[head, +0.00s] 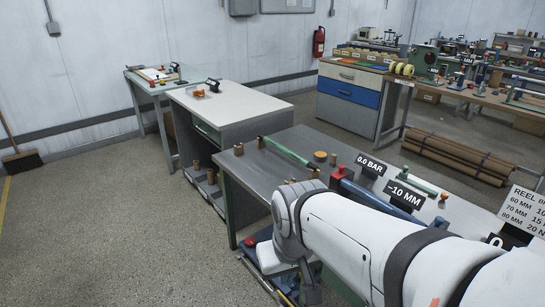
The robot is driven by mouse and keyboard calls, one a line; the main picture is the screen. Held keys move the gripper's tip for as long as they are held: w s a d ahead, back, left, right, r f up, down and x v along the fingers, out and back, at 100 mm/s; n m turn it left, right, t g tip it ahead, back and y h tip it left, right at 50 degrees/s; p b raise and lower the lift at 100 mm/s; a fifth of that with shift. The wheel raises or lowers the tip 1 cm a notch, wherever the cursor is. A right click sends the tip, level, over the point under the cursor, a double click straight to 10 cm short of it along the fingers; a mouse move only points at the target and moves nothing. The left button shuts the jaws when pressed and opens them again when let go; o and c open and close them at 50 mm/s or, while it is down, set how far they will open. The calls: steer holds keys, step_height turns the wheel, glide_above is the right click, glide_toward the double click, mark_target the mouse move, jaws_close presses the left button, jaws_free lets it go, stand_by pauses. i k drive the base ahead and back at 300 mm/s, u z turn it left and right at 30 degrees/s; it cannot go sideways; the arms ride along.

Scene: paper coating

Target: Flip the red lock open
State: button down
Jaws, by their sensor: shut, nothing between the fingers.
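A red part (338,172) sits on top of the left end of a blue device (365,195) on the grey workbench. It may be the red lock, but it is too small to tell whether it is open or closed. A smaller red part (250,242) shows low beside the bench, next to blue pieces. My white arm crosses the lower right and covers much of the bench front and the device. Its wrist bends downward left of the device. My gripper's fingers cannot be made out.
The grey workbench (250,172) holds a green bar (288,152), small brown cylinders and black labels reading "0.0 BAR" (371,166) and "~10 MM" (406,196). A white-topped bench (240,98) stands behind.

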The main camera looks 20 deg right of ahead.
mark_target(338, 175)
steer(key=z, duration=0.3)
steer(key=i, duration=0.95)
steer(key=u, duration=0.2)
